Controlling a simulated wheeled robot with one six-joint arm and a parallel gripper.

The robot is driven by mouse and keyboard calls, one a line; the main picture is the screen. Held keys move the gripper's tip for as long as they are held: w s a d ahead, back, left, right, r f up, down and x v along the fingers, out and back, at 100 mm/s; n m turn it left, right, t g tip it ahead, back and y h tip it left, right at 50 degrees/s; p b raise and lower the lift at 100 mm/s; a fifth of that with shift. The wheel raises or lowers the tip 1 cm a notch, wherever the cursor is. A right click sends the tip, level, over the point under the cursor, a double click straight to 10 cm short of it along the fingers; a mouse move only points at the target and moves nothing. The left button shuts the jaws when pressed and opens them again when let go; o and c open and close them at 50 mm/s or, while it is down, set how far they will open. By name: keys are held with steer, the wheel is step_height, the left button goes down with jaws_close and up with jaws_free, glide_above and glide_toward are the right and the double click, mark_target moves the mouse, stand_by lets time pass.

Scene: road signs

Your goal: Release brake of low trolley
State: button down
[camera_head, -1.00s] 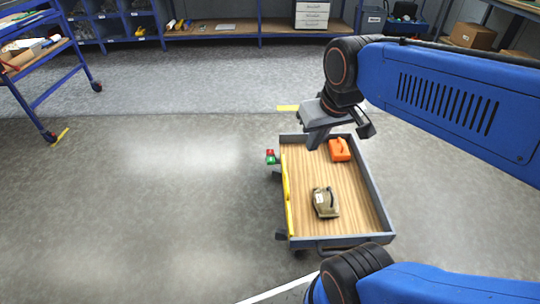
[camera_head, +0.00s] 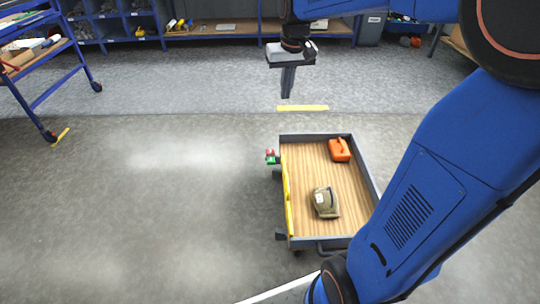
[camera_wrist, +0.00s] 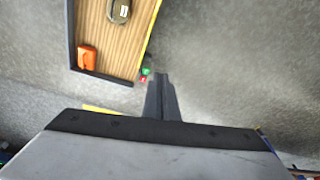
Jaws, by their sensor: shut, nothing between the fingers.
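The low trolley (camera_head: 281,138) stands on the grey floor, a shallow grey-rimmed tray with a wood bed and a yellow strip along its left side. A red pedal (camera_head: 269,152) and a green pedal (camera_head: 270,160) stick out at its far left corner. The green pedal (camera_wrist: 146,71) and red pedal (camera_wrist: 143,79) also show in the wrist view, just beyond my fingertips. My gripper (camera_head: 287,95) is shut and empty, pointing down, above the floor past the trolley's far end. In the wrist view my gripper (camera_wrist: 160,76) appears close to the pedals, but its height above them is unclear.
An orange container (camera_head: 339,151) and a tan case (camera_head: 325,203) lie in the trolley. A yellow floor mark (camera_head: 302,108) lies beyond it. A blue rack (camera_head: 68,85) stands at the left and shelving (camera_head: 215,29) runs along the back. The floor left of the trolley is clear.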

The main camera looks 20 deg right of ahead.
steer(key=w+d+f+g, duration=0.1)
steer(key=w+f, duration=0.2)
steer(key=w, duration=0.5)
steer(key=w+d+f, duration=0.1)
steer(key=w+f, duration=0.2)
steer(key=w, duration=0.5)
steer(key=m+g, duration=0.2)
glide_above(270, 159)
steer(key=a, duration=0.1)
step_height(270, 159, down, 25)
steer(key=w+d+f, duration=0.1)
steer(key=w+f, duration=0.1)
steer(key=f, duration=0.7)
steer(key=w+d+f+g, duration=0.1)
steer(key=w+f, duration=0.1)
steer(key=f, duration=0.8)
steer(key=shift+d+f+m+g+y, duration=0.2)
steer(key=shift+m+g+y, duration=0.1)
steer(key=shift+y, duration=0.1)
steer(key=x, duration=1.4)
steer(key=shift+r, duration=0.1)
steer(key=shift+s, duration=0.15)
